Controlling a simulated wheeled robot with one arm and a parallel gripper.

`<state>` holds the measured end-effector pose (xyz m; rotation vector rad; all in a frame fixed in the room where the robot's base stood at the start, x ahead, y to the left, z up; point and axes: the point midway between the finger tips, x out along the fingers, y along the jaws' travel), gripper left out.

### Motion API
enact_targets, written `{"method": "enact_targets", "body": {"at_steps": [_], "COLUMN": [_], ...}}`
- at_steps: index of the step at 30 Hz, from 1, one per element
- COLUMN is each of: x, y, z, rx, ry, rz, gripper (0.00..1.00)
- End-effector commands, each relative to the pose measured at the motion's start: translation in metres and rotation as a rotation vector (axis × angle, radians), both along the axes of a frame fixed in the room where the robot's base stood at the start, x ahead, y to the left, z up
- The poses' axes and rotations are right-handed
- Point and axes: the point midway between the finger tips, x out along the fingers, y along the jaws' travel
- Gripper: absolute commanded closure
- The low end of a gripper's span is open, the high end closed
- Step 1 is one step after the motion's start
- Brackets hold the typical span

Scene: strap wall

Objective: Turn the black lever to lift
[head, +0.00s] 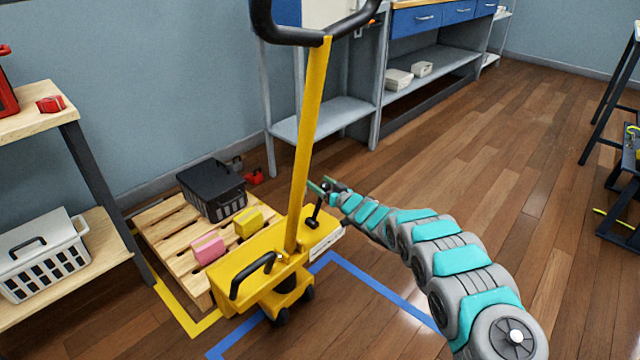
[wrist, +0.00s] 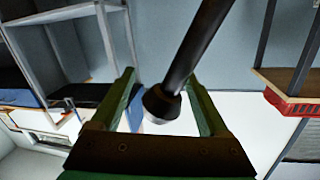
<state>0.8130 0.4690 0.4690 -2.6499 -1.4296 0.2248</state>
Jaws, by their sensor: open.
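A yellow pallet truck (head: 262,262) stands on the floor with its tall yellow handle bar (head: 310,140) upright. The short black lever (head: 317,211) sticks up from its yellow body, right of the handle bar. My gripper (head: 323,187) is open near the upper end of this lever. In the wrist view, the lever's dark rod (wrist: 195,55) comes in from the top, and its wider end (wrist: 162,102) lies between the two green fingers of my gripper (wrist: 160,75). I see a gap on both sides. The fingers are not closed on it.
A wooden pallet (head: 180,250) holds a black crate (head: 212,188), a pink block (head: 207,248) and a yellow block (head: 249,222). A wooden shelf (head: 75,240) stands left, a grey workbench (head: 350,112) behind. Blue tape (head: 375,287) marks the floor.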

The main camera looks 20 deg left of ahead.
Motion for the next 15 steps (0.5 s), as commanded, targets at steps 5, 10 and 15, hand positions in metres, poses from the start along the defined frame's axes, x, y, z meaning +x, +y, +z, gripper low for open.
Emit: {"method": "enact_targets", "body": {"at_steps": [5,10,15], "x": [-0.007,-0.017,-0.028], "y": [-0.011,-0.029,-0.046], "z": [0.000,0.003,0.004], "rx": [-0.003,-0.002,-0.001], "ry": [0.002,-0.001,-0.001], "rz": [0.000,-0.001,-0.002], "gripper": [0.22,0.22,0.22]}}
